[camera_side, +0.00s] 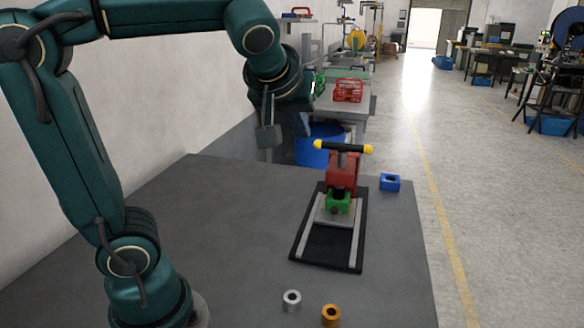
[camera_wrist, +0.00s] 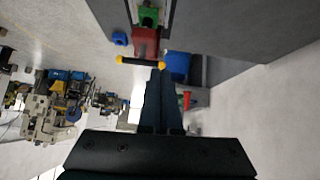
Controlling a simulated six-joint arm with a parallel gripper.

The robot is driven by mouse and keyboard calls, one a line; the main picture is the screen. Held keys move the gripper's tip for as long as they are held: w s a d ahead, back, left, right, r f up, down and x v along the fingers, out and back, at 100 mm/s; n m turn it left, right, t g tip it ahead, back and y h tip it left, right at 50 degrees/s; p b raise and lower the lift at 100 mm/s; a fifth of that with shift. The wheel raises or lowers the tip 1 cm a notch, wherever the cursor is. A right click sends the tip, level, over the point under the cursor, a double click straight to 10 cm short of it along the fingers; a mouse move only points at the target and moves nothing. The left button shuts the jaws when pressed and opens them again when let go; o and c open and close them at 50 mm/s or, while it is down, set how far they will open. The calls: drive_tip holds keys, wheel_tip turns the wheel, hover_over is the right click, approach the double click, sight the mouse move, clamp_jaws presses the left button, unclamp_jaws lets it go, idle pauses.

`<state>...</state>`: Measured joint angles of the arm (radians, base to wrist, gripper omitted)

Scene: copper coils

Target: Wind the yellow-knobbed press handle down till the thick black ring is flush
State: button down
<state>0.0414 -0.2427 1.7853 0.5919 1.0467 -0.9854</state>
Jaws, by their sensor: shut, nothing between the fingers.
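The press has a red head (camera_side: 343,172) with a black crossbar handle (camera_side: 345,147) on top. A yellow knob (camera_side: 318,145) caps each end of the bar. A green block (camera_side: 338,202) sits under the head, with a dark part just above it that may be the thick black ring; its seating cannot be made out. In the wrist view the handle (camera_wrist: 139,61) lies across the red head. My gripper (camera_wrist: 160,72) is shut and empty, its tips overlapping the view close to one yellow knob. In the side view my wrist hangs left of the press, apart from the handle.
The press stands on a black base with pale rails (camera_side: 302,228) on the grey table (camera_side: 220,230). A blue block (camera_side: 389,183) lies to its right. A silver ring (camera_side: 291,300) and an orange ring (camera_side: 330,315) lie at the front. The table's left side is clear.

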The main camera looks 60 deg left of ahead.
sight(342, 153)
drive_tip(key=w+a+f, duration=0.8)
drive_tip(key=w, duration=0.3)
drive_tip(key=shift+w+a+y, duration=0.25)
drive_tip(key=shift+a+y, duration=0.1)
drive_tip(key=shift+y, duration=0.05)
